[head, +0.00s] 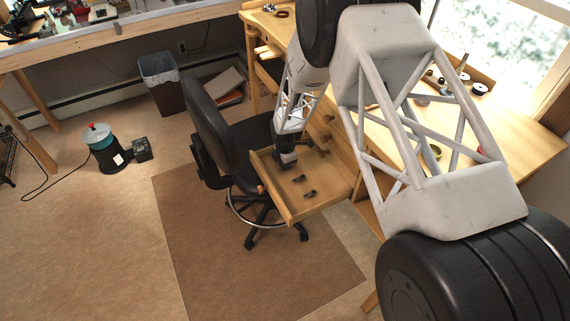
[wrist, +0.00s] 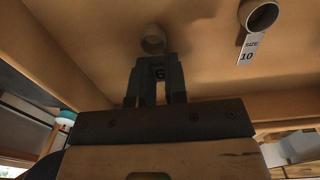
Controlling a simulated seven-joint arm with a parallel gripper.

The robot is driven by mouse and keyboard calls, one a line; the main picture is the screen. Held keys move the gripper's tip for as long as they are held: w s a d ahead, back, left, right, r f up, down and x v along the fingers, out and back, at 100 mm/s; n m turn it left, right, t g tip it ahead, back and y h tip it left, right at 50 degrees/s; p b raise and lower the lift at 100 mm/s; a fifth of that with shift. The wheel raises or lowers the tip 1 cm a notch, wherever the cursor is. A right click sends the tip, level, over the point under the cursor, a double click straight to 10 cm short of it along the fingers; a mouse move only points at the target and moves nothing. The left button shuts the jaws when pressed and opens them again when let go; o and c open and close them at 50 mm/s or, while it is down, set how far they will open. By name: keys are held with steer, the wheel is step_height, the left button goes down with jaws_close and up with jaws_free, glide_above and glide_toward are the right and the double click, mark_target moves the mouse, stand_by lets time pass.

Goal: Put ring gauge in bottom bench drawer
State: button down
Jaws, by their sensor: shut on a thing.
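An open wooden bench drawer (head: 275,187) sticks out below other closed drawer fronts. My gripper (head: 287,163) reaches down into it near its left back part in the head view. Another ring gauge (wrist: 262,15), with a white tag reading SIZE 10, is at the upper right.
Two small dark items (head: 310,194) lie in the drawer in the head view. A black office chair (head: 215,130) stands close against the drawer's left side. The bench top (head: 525,147) above holds several small objects.

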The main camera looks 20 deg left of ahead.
steer(key=shift+f, duration=0.2)
steer(key=c, duration=1.1)
jaws_free()
steer(key=shift+c, duration=0.2)
steer(key=shift+r, duration=0.15)
step_height(320, 180, up, 12)
steer(key=shift+s, duration=0.1)
stand_by(0.3)
